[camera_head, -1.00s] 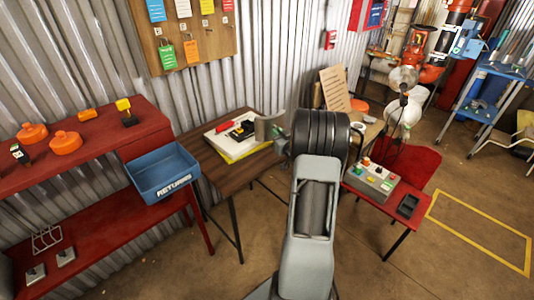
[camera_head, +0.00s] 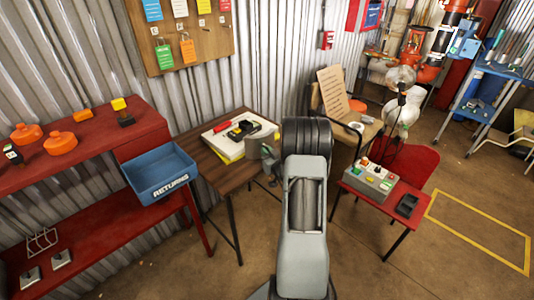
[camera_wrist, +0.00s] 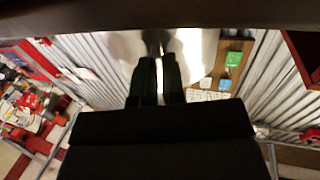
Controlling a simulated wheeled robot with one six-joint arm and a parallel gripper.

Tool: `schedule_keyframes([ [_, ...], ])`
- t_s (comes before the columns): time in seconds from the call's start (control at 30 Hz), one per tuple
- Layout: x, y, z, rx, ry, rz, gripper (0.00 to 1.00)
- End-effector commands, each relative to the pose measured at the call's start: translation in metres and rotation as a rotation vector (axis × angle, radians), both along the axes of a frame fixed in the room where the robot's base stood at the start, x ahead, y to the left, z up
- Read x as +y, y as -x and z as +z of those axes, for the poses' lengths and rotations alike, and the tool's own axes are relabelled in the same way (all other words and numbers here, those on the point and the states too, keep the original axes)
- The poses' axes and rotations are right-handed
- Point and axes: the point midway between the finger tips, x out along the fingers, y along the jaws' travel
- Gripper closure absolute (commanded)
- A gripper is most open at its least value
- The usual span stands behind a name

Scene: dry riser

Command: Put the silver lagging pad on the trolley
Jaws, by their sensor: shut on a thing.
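My gripper (camera_head: 266,160) is at the right end of the dark wooden table, low over or beside its edge; the exact height is unclear. It is shut on a grey-silver piece (camera_head: 253,149), which looks like the lagging pad. In the wrist view my gripper's fingers (camera_wrist: 158,62) close on a pale, bright pad (camera_wrist: 194,45) that spreads to both sides. Part of the pad is hidden by the fingers and arm. The blue trolley (camera_head: 478,83) stands at the far right back, with tools on its top.
The wooden table (camera_head: 215,172) holds a white-and-yellow stack with red and black items. A blue returns bin (camera_head: 160,177) sits left on a red bench. A red table (camera_head: 410,187) with a control box and a chair (camera_head: 372,130) stand right. Floor near the yellow outline (camera_head: 480,235) is clear.

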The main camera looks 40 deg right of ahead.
Motion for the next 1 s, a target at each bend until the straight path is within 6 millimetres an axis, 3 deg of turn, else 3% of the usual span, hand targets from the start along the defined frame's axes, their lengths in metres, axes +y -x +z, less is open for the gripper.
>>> schedule_keyframes([
  [0.27,0.0,0.0,-0.005,0.0,0.0,0.0,1.0],
  [0.3,0.0,0.0,-0.003,0.0,0.0,0.0,0.86],
  [0.53,0.0,0.0,-0.003,0.001,0.0,0.0,0.64],
  [0.87,0.0,0.0,0.002,0.001,0.0,0.0,0.64],
  [1.0,0.002,0.019,0.0,0.002,-0.001,-0.003,0.64],
])
